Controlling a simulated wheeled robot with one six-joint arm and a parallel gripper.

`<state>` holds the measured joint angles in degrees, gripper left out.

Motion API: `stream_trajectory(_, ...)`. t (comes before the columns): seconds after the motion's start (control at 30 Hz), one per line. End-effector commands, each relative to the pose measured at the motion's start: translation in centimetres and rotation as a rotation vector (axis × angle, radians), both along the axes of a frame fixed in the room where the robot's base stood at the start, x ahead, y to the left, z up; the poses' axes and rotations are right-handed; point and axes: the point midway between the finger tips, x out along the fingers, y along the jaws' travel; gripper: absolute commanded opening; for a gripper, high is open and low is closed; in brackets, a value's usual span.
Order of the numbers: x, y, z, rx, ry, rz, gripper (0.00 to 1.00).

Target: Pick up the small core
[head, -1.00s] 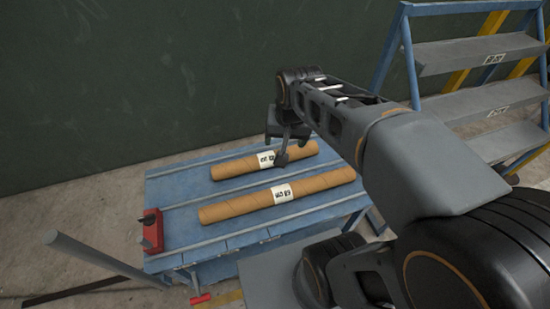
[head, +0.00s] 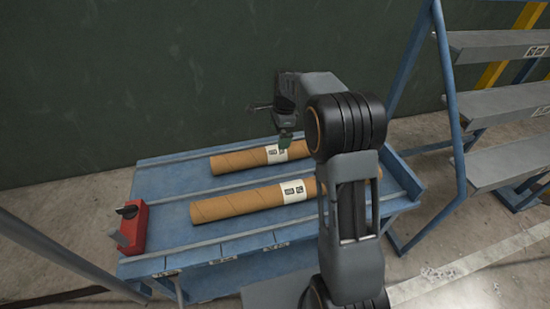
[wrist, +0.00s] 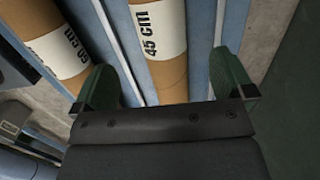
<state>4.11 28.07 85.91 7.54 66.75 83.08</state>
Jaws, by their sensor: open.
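The small core is a brown cardboard tube (head: 238,161) with a white label, lying at the back of the blue table. In the wrist view its label reads 45 cm (wrist: 158,30). My gripper (head: 284,142) is open at the label end of this core. In the wrist view the green fingers (wrist: 164,65) stand apart, one on each side of the small core, with nothing held. How far the fingertips are above the core is hard to tell. My arm hides part of its right side in the head view.
A longer labelled core (head: 235,204) lies in front, parallel to the small one; it shows left in the wrist view (wrist: 45,30). A red block (head: 133,224) sits at the blue table's (head: 165,180) left end. Blue-framed steps (head: 500,100) stand right; a dark wall (head: 140,80) rises behind.

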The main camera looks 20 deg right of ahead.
Motion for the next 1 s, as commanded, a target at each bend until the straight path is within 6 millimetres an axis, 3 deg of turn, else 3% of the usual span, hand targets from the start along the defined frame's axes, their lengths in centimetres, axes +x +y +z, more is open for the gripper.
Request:
stream_trajectory(0.1, 0.0, 0.3, -1.9, 0.000, 0.002, 0.002, 1.00)
stream_trajectory(0.47, 0.0, 0.5, -3.7, 0.000, -0.001, 0.004, 1.00)
stream_trajectory(0.8, 0.0, 1.2, -7.9, 0.000, 0.002, 0.004, 1.00)
stream_trajectory(1.0, 0.1, 1.3, -8.3, 0.000, -0.001, 0.004, 1.00)
